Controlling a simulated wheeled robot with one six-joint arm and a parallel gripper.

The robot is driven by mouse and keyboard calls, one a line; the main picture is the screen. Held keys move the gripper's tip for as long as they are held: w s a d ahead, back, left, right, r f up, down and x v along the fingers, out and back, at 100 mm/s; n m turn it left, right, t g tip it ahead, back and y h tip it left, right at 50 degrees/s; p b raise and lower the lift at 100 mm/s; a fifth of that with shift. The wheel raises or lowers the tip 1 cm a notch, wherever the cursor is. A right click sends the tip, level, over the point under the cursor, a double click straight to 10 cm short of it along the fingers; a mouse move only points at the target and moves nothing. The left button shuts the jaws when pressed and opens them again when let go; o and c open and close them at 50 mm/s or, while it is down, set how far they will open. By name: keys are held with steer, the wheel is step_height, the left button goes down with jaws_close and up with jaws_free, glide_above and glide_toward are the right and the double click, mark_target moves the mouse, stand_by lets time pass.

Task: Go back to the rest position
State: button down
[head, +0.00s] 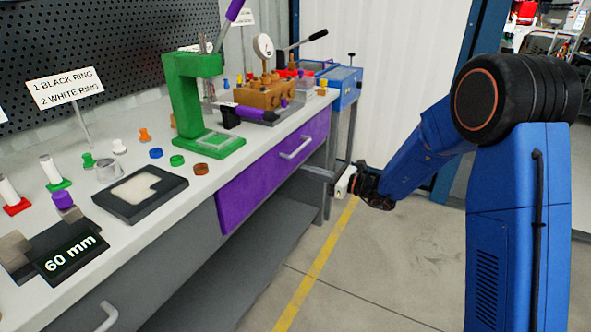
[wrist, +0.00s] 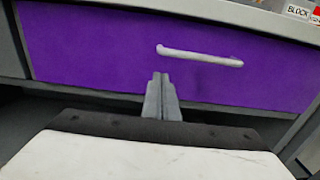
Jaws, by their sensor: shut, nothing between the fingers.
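My gripper (head: 318,174) is held out in front of the workbench, off its front edge and near the right end of the purple drawer (head: 262,165). In the wrist view my gripper's two grey fingers (wrist: 162,98) are together with nothing between them. They point toward the purple drawer (wrist: 90,50), which looks closed. The drawer's white handle (wrist: 200,55) lies beyond and above the fingertips, apart from them as far as I can tell. My blue arm reaches in from the right in the head view.
The workbench top (head: 85,255) holds a green press (head: 188,105), a black tray (head: 140,192), a 60 mm block (head: 70,257) and several small coloured parts. A blue machine (head: 340,85) stands at the back. The floor (head: 400,265) with its yellow line (head: 318,265) is clear.

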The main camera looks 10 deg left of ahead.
steer(key=v, duration=0.6)
steer(key=s+d+r+n+g+h, duration=0.2)
steer(key=s+d+n, duration=0.15)
steer(key=s, duration=0.45)
steer(key=s+d+r+n+g+h, duration=0.2)
steer(key=s+n, duration=0.3)
steer(key=s, duration=0.4)
steer(key=s+d+r+n+g+h, duration=0.25)
steer(key=s+n, duration=0.25)
steer(key=s, duration=0.3)
steer(key=s+d+n+t+h, duration=0.2)
steer(key=s+d+n+h, duration=0.2)
steer(key=s+d, duration=0.4)
steer(key=s+d+f+n+t+h, duration=0.1)
steer(key=s+d+n+t+h, duration=0.2)
steer(key=d, duration=1.2)
steer(key=s+n+h, duration=0.1)
steer(key=s+h, duration=0.2)
steer(key=s, duration=0.2)
steer(key=shift+s+d+f, duration=0.2)
steer(key=shift+d+f, duration=0.1)
steer(key=shift+a+n+h, duration=0.15)
steer(key=shift+n+h, duration=0.1)
